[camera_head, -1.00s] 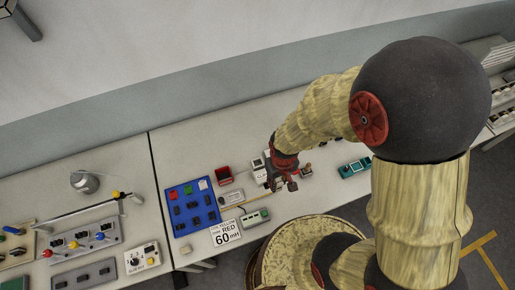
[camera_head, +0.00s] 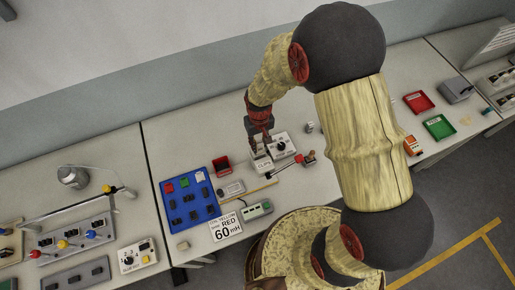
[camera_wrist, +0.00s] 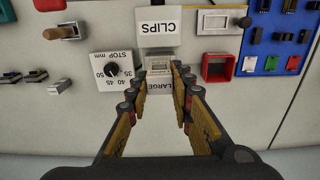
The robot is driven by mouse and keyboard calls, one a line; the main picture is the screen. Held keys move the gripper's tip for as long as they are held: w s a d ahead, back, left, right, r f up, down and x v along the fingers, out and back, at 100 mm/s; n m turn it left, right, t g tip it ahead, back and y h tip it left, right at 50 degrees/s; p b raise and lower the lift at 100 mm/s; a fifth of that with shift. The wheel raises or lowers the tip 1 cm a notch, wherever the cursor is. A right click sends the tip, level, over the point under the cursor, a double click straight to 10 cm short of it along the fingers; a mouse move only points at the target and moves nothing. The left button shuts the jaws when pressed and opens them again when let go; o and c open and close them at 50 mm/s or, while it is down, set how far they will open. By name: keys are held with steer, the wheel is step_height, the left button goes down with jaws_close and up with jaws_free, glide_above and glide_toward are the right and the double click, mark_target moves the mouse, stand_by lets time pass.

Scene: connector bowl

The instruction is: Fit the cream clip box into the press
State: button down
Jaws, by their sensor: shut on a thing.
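My gripper (camera_wrist: 158,74) reaches down over the table, fingers closed in around a small cream box with a grey panel (camera_wrist: 158,66), which I take as the cream clip box. It sits between a white block marked CLIPS (camera_wrist: 158,26) and a pale part marked LARGE (camera_wrist: 158,87). I cannot tell whether it touches them. In the head view my gripper (camera_head: 261,150) is just behind the CLIPS block (camera_head: 263,164), and the fingertips are small there. I cannot tell for sure which thing is the press. A small device with a brown handle (camera_wrist: 62,32) stands to the left.
A white dial unit marked STOP mm (camera_wrist: 112,70) stands close on the left. A red tray (camera_wrist: 217,67) is close on the right, before a blue board (camera_wrist: 275,40). A white slotted unit (camera_wrist: 220,21) lies near the CLIPS block. Bare table shows between them.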

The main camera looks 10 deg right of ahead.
steer(key=shift+w+f, duration=0.25)
steer(key=shift+f, duration=0.1)
steer(key=shift+w+a+f+b, duration=0.1)
steer(key=shift+w+f+b, duration=0.05)
steer(key=shift+f+b, duration=0.6)
steer(key=shift+w+f+b, duration=0.1)
steer(key=shift+f+b, duration=0.3)
steer(key=shift+f, duration=0.55)
steer(key=shift+f, duration=0.1)
steer(key=shift+f, duration=0.15)
steer(key=c, duration=1.6)
jaws_free()
steer(key=shift+r, duration=0.2)
